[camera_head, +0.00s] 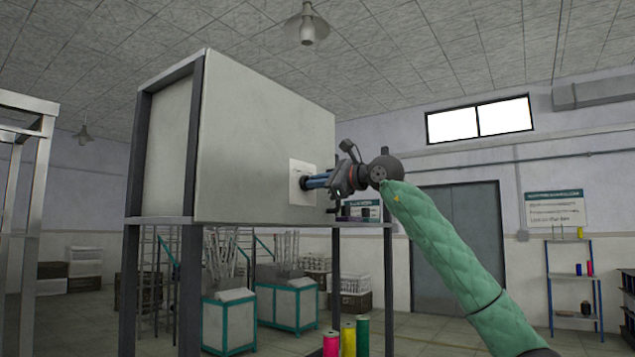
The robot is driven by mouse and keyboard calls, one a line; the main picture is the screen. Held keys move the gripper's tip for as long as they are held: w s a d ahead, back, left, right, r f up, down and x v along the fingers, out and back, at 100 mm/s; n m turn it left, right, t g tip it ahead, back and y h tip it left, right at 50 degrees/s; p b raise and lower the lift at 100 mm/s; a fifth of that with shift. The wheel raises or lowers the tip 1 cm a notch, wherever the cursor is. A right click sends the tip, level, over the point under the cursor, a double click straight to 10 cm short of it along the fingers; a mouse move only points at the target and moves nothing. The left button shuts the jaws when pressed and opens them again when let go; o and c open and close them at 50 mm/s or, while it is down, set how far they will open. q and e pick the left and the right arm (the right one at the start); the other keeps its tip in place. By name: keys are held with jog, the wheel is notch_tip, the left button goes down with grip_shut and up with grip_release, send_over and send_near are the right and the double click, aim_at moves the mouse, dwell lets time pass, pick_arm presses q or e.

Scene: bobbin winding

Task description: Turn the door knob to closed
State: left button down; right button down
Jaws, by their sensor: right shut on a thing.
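A large pale box-shaped cabinet (262,130) stands on a dark metal frame left of centre. A white square plate (301,172) is fixed on its right-hand face. I cannot tell the knob's turned position. My right arm wears a green quilted sleeve. My left gripper is not in view.
Thread spools, a yellow one (348,340) among them, stand at the bottom centre. Teal-edged bins (229,322) stand below and behind the cabinet. A grey double door (458,245) and a small shelf rack (572,285) are at the back right. A metal frame (28,190) stands at the left edge.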

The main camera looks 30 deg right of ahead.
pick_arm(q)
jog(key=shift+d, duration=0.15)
pick_arm(e)
jog(key=c, duration=1.5)
grip_release()
